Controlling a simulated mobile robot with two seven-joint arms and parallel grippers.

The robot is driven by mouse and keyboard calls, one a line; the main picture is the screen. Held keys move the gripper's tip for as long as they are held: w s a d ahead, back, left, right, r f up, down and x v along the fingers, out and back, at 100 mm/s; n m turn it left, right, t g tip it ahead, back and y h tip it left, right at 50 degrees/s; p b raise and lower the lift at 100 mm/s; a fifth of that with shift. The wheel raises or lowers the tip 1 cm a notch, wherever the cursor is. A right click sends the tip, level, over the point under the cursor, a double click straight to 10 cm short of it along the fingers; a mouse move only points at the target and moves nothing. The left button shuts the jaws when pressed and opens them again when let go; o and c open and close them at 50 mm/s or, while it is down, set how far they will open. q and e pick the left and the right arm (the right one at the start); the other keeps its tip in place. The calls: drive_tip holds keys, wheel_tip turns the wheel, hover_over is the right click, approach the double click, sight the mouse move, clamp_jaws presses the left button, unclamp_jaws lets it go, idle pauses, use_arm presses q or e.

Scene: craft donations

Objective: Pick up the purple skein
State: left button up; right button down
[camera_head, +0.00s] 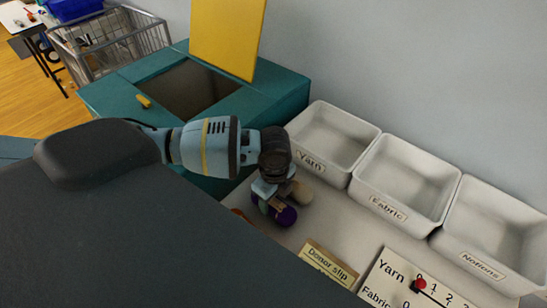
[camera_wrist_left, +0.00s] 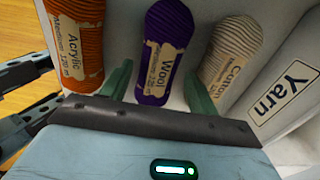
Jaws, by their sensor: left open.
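The purple skein (camera_head: 286,215) lies on the table in front of the Yarn bin, partly hidden by my left gripper (camera_head: 272,196). In the left wrist view the purple skein (camera_wrist_left: 160,45) bears a "Wool" label. The fingers of my left gripper (camera_wrist_left: 159,88) are open, one on each side of the skein's near end. I cannot tell whether they touch it. An orange-brown "Acrylic" skein (camera_wrist_left: 78,45) lies to its left and a cream "Cotton" skein (camera_wrist_left: 232,48) to its right. My right gripper is not in view.
The white Yarn bin (camera_head: 335,129), Fabric bin (camera_head: 405,180) and Notions bin (camera_head: 490,235) stand along the wall; their visible insides look empty. A teal chest (camera_head: 120,92) with its yellow lid up stands behind. A donor slip (camera_head: 330,262) and a tally board (camera_head: 395,275) lie in front.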

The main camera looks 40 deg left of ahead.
sight(275, 202)
use_arm(q)
drive_tip(key=shift+s+d+f, duration=0.1)
drive_tip(key=shift+d+f, duration=0.1)
drive_tip(key=shift+f, duration=1.75)
drive_tip(key=shift+c, duration=0.3)
drive_tip(key=c, duration=0.7)
drive_tip(key=shift+r, duration=0.2)
wheel_tip(275, 202, up, 10)
drive_tip(key=shift+f+p, duration=0.15)
drive_tip(key=shift+p, duration=0.25)
